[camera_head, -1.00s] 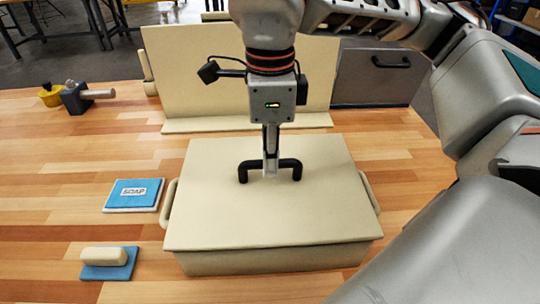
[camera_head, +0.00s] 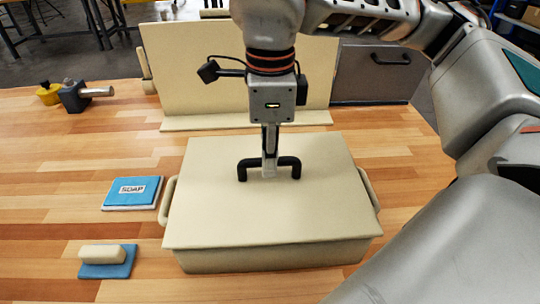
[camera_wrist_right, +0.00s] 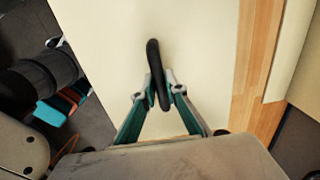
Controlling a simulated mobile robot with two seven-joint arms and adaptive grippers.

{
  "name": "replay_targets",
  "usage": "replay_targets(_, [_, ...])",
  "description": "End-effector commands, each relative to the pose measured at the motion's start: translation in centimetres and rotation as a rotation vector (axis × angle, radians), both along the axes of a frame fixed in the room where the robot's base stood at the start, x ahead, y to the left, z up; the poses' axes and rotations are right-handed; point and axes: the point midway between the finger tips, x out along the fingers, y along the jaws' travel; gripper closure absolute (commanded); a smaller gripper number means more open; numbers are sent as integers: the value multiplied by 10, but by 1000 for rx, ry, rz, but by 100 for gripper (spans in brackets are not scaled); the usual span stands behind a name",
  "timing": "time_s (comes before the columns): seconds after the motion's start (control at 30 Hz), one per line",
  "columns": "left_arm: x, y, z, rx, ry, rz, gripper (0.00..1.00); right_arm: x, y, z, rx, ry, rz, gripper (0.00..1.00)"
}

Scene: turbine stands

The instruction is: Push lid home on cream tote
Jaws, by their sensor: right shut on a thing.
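The cream tote (camera_head: 275,260) stands on the wooden table, with a loop handle on each side. Its flat cream lid (camera_head: 315,215) lies over the top and bears a black bar handle (camera_head: 243,172). My right gripper (camera_head: 269,172) points down and is shut on the black handle near its middle. In the right wrist view, the fingers of my right gripper (camera_wrist_right: 161,95) close on either side of the handle (camera_wrist_right: 153,58), with the cream lid (camera_wrist_right: 110,45) behind. Whether the lid is fully seated all round cannot be told. My left gripper is not in view.
A cream upright panel with a ledge (camera_head: 240,124) stands behind the tote. A blue soap box (camera_head: 132,192) and a cream bar on a blue base (camera_head: 102,254) lie to the left. A small vise (camera_head: 75,97) and a yellow item (camera_head: 49,94) sit far left.

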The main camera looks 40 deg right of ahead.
Motion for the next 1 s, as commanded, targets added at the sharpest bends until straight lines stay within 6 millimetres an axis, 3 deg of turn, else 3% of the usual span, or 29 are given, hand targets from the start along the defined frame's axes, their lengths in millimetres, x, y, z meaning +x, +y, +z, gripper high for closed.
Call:
replay_targets(0.03, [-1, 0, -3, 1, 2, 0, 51, -4, 0, -11, -8, 22, 4, 100])
replay_targets(0.3, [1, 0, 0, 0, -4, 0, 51, -5, 0, -11, -8, 24, 6, 100])
replay_targets(0.33, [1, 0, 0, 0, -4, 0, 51, -5, 0, -11, -7, 24, 6, 86])
replay_targets(0.4, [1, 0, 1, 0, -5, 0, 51, -5, 0, -11, -7, 24, 6, 69])
replay_targets(1.0, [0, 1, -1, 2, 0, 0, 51, -3, 0, -5, -4, 12, 1, 64])
